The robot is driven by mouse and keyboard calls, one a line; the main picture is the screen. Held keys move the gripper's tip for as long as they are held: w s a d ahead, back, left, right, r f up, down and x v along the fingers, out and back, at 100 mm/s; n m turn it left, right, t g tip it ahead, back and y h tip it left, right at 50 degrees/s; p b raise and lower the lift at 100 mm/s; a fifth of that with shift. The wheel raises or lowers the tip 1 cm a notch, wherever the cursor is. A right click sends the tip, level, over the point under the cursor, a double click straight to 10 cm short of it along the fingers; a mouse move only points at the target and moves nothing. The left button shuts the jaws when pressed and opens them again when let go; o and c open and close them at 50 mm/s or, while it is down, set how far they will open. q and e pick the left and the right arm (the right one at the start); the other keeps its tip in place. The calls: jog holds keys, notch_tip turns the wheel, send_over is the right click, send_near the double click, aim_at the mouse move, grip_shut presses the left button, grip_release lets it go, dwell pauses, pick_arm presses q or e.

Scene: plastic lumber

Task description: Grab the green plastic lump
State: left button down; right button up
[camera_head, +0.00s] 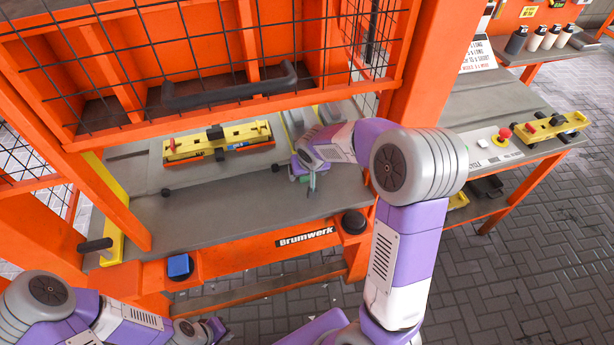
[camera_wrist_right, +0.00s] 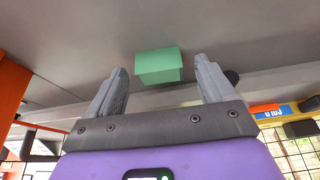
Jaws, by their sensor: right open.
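The green plastic lump (camera_wrist_right: 158,66) is a pale green block in the right wrist view. It shows just beyond and between the fingertips of my right gripper (camera_wrist_right: 160,72). Those fingers are spread apart, with no contact visible. In the head view a small bit of the green lump (camera_head: 304,179) shows at the end of my right arm, on the grey bench; the arm hides most of it. My left gripper (camera_head: 216,329) is at the bottom left, low in front of the machine, and small; its finger spacing is unclear.
The grey bench top (camera_head: 225,212) sits inside an orange frame under a raised mesh guard (camera_head: 225,55). A yellow fixture (camera_head: 218,142) lies at the back. A blue button (camera_head: 179,266) and a black knob (camera_head: 354,222) are on the front rail. Bare bench lies left of the lump.

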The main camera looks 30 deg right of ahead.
jog(key=shift+c, duration=0.5)
jog(key=c, duration=1)
jog(key=shift+r, duration=0.15)
